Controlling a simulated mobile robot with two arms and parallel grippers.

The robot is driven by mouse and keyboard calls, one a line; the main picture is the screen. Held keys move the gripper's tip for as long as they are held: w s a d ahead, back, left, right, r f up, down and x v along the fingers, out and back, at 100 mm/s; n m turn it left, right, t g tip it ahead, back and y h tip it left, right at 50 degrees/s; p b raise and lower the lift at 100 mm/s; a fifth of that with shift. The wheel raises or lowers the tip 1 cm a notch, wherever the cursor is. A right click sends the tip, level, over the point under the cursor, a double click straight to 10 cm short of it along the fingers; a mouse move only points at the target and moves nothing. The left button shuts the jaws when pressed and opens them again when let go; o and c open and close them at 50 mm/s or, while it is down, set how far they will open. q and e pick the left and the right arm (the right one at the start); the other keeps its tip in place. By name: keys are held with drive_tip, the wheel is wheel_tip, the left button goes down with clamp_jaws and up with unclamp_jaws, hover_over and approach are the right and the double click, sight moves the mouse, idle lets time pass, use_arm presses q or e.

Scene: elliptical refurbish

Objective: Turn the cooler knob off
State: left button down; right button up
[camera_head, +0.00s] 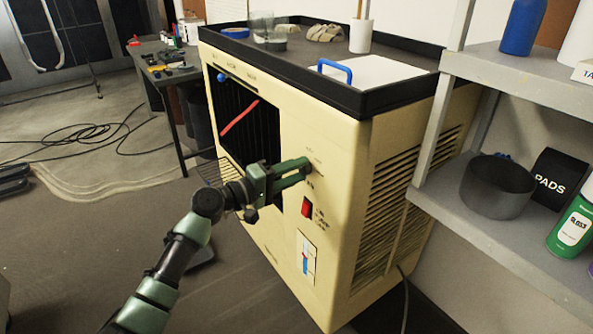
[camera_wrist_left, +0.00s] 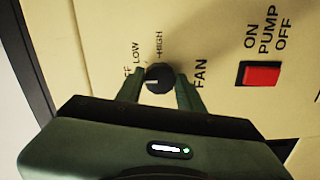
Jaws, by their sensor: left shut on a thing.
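The cooler (camera_head: 345,155) is a cream box with a dark front grille and side louvres. Its round black fan knob (camera_wrist_left: 159,78) shows in the left wrist view, with a white pointer mark and the labels LOW, HIGH and FAN around it; another label is partly hidden, ending in F. My left gripper (camera_head: 306,166) is at the cooler's front panel in the head view. In the left wrist view its fingers (camera_wrist_left: 163,88) are on both sides of the knob, shut on it. My right gripper is not in view.
A red pump switch (camera_head: 306,207) sits below the knob and also shows in the left wrist view (camera_wrist_left: 261,75). A grey shelf (camera_head: 500,235) with cans and a bowl stands close on the right. Cables (camera_head: 85,140) lie on the floor at left.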

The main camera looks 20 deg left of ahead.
use_arm(q)
drive_tip(key=c, duration=0.9)
unclamp_jaws()
drive_tip(key=shift+s+a, duration=0.35)
drive_tip(key=shift+a, duration=0.05)
drive_tip(key=v, duration=0.6)
drive_tip(key=shift+s+a, duration=0.2)
drive_tip(key=shift+s, duration=0.15)
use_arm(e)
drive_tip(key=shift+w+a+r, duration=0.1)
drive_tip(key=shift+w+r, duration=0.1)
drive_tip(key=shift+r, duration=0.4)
